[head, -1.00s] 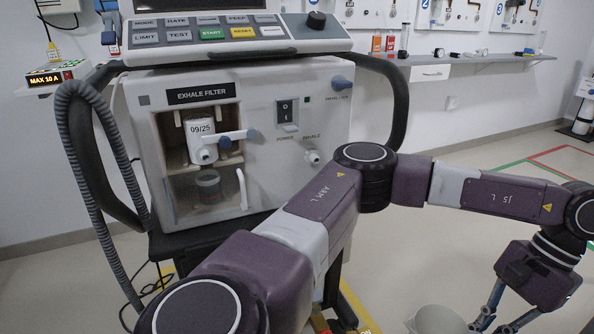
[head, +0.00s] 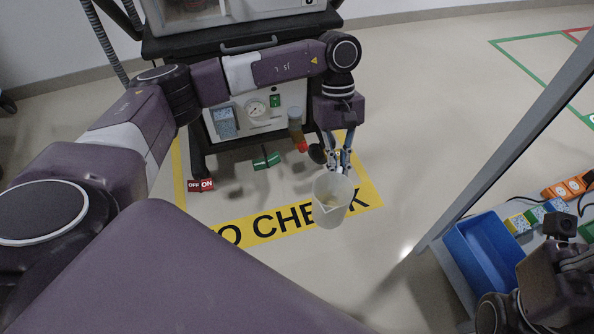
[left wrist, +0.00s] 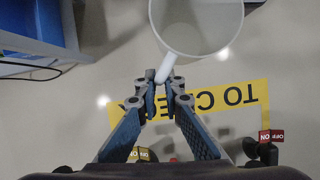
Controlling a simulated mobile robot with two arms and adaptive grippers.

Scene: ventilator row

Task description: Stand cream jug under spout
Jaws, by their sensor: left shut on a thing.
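The cream jug (head: 322,212) is a whitish, open-topped cup hanging over the floor in the head view, with its mouth towards me. It also shows at the top of the left wrist view (left wrist: 197,48). My left gripper (head: 339,168) is shut on the jug's handle (left wrist: 165,67). In the left wrist view its fingertips (left wrist: 160,80) meet at the lower end of that handle. I cannot make out the spout in the current frames. Parts of my right arm show at the lower right of the head view, but its fingers do not show.
A blue bin (head: 478,262) and several small coloured blocks are at the right.

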